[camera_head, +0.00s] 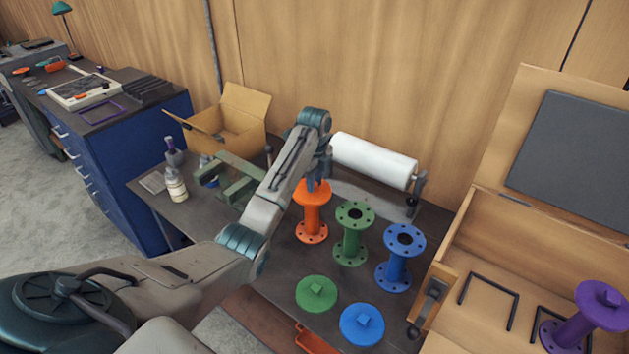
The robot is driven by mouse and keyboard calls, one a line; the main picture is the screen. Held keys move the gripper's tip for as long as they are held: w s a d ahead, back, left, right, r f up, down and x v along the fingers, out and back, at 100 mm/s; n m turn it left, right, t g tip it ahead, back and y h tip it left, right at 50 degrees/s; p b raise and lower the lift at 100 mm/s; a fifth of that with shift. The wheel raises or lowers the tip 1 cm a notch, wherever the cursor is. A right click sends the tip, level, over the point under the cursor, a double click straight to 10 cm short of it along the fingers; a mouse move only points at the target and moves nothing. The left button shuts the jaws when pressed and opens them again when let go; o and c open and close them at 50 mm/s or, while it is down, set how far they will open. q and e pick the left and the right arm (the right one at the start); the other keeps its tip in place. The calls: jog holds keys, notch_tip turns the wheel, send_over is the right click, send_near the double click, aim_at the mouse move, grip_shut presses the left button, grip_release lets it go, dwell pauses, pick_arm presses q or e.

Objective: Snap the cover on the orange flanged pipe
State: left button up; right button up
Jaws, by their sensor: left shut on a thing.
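The orange flanged pipe (311,222) stands upright on the dark table. Its top end shows as a solid orange disc, the orange cover (312,194), with no open bore visible. My left gripper (318,181) points down over this disc and is shut on the cover's middle. The gripper hides part of the cover, and I cannot tell whether the cover is fully seated on the flange. My right gripper is out of view.
A green flanged pipe (351,236) and a blue one (400,259) stand open to the right. Green (316,293) and blue (362,324) covers lie in front. A purple pipe (579,318) is in the wooden case (487,240). A paper roll (374,161) lies behind.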

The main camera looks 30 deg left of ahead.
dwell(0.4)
pick_arm(q)
jog(key=o, duration=1.5)
jog(key=shift+r, duration=2.45)
jog(key=shift+s+r, duration=0.1)
jog(key=shift+r, duration=0.2)
grip_shut()
jog(key=shift+f, duration=0.1)
